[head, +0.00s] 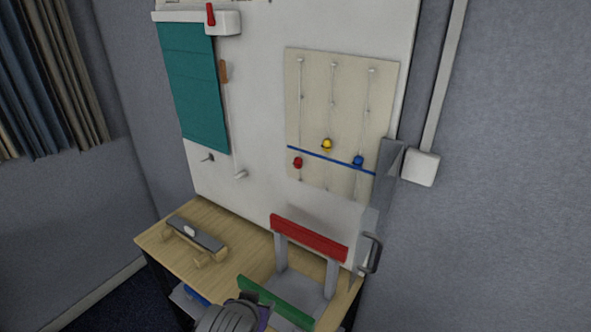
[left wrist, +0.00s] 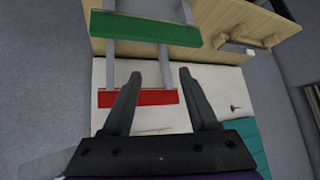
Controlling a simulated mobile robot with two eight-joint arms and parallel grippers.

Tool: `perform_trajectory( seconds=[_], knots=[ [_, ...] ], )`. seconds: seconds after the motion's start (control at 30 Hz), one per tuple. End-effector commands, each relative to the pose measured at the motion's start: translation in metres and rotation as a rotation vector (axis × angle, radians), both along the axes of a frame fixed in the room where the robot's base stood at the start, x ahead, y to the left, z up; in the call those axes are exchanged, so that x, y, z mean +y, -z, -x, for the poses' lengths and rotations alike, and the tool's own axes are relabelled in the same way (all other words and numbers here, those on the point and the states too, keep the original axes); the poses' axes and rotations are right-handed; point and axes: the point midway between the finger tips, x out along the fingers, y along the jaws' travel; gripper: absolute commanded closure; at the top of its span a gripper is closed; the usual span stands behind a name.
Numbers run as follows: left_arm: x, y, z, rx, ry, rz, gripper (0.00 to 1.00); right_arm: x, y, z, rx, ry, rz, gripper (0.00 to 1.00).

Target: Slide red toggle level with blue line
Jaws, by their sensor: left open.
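The red toggle (head: 297,162) sits on the left cord of a cream panel (head: 342,100) on the white wall board in the head view. It is a little below the blue line (head: 318,156). The yellow toggle (head: 327,145) is above the line on the middle cord. The blue toggle (head: 358,160) is at or just above the line on the right cord. My left gripper (left wrist: 160,74) is open and empty in the left wrist view, with no toggle visible between its fingers. In the head view its wrist shows at the bottom, well below the panel. My right gripper is out of view.
A grey stand with a red bar (head: 308,238) and green bar (head: 275,302) stands on the wooden table (head: 248,240), close to my left gripper. A small wooden rack (head: 195,240) is to the left. A teal sheet (head: 192,85) hangs on the board.

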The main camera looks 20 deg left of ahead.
Motion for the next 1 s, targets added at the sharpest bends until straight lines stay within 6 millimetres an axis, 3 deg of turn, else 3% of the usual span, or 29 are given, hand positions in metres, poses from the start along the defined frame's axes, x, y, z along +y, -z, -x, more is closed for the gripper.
perform_trajectory(
  seconds=[0.03, 0.1, 0.2, 0.3, 0.4, 0.6, 0.77, 1.0],
  knots=[
    [0.019, -0.002, -0.022, -0.08, -0.052, -0.033, 0.4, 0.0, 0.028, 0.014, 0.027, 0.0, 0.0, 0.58],
    [0.043, -0.029, -0.066, -0.243, -0.101, -0.072, 0.4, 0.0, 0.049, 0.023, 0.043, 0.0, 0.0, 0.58],
    [0.063, -0.071, -0.127, -0.479, -0.098, -0.098, 0.4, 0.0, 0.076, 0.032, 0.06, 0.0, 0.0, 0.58],
    [0.066, -0.104, -0.177, -0.663, -0.02, -0.085, 0.4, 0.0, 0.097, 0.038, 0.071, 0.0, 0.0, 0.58],
    [0.059, -0.122, -0.211, -0.772, 0.088, -0.045, 0.4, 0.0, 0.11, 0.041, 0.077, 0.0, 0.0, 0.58],
    [0.044, -0.131, -0.24, -0.835, 0.237, 0.025, 0.4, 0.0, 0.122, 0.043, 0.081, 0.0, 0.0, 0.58],
    [0.04, -0.134, -0.252, -0.84, 0.259, 0.038, 0.4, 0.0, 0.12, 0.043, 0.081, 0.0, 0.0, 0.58],
    [0.035, -0.134, -0.294, -0.841, 0.258, 0.038, 0.4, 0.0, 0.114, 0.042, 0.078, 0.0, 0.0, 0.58]
  ],
)
